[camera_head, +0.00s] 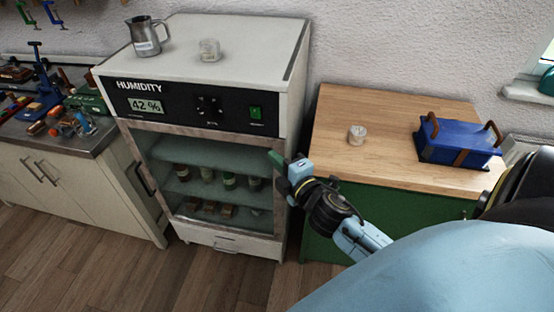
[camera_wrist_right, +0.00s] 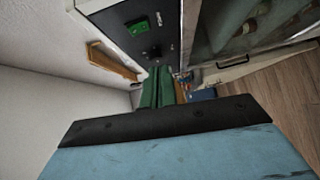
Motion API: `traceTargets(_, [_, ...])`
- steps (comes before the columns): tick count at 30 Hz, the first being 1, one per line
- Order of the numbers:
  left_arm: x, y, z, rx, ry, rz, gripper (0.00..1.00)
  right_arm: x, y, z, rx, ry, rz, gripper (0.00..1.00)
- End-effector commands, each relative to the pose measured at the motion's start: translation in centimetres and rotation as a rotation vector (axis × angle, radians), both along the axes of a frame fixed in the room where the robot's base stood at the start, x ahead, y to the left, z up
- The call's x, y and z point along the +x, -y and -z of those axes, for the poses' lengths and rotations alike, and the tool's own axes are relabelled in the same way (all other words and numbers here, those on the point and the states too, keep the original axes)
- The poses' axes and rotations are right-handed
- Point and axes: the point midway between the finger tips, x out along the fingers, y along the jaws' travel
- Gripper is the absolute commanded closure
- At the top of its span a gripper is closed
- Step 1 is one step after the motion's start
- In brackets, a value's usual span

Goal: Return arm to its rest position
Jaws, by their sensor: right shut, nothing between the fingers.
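My right arm (camera_head: 362,240) reaches in from the lower right in the head view, in front of the green cabinet. My right gripper (camera_head: 276,160) is shut and empty, with green fingertips, just in front of the right edge of the humidity cabinet (camera_head: 297,85). I cannot tell whether it touches the cabinet. In the right wrist view the green fingers (camera_wrist_right: 158,88) lie together, with the cabinet's dark control panel and green switch (camera_wrist_right: 138,26) beyond. My left gripper is not in view.
A small clear jar (camera_head: 357,134) and a blue toolbox (camera_head: 459,143) stand on the wooden top (camera_head: 385,110) at right. A cluttered workbench (camera_head: 75,150) is at left. Wooden floor (camera_head: 90,265) is clear.

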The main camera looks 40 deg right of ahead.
Motion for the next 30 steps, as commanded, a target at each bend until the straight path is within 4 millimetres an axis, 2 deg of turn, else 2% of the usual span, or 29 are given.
traceTargets(10, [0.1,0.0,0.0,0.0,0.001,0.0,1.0,0.0,0.0,0.2,0.003,-0.004,0.0,1.0])
traceTargets(12, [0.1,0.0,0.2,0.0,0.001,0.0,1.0,0.0,0.1,1.3,0.02,-0.023,0.004,1.0])
traceTargets(14, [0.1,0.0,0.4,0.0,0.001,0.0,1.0,-0.1,0.2,3.4,0.053,-0.059,0.011,1.0])
traceTargets(17, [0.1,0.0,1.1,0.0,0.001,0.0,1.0,-0.8,0.3,9.1,0.147,-0.161,0.037,1.0])
traceTargets(21, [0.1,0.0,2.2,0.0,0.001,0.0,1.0,-3.6,0.1,19.5,0.329,-0.35,0.105,1.0])
traceTargets(23, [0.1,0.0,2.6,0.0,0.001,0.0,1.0,-5.3,-0.1,23.8,0.407,-0.429,0.144,1.0])
traceTargets(24, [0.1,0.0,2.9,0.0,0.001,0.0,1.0,-6.6,-0.3,26.6,0.457,-0.482,0.172,1.0])
traceTargets(26, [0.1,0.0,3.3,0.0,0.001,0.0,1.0,-8.8,-0.7,30.6,0.532,-0.561,0.22,1.0])
traceTargets(27, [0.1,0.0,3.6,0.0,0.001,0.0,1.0,-10.5,-1.0,33.2,0.582,-0.612,0.255,1.0])
traceTargets(29, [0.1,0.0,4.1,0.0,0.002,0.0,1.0,-13.2,-1.5,36.9,0.652,-0.688,0.311,1.0])
traceTargets(30, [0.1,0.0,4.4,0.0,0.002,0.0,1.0,-15.2,-1.9,39.2,0.697,-0.738,0.353,1.0])
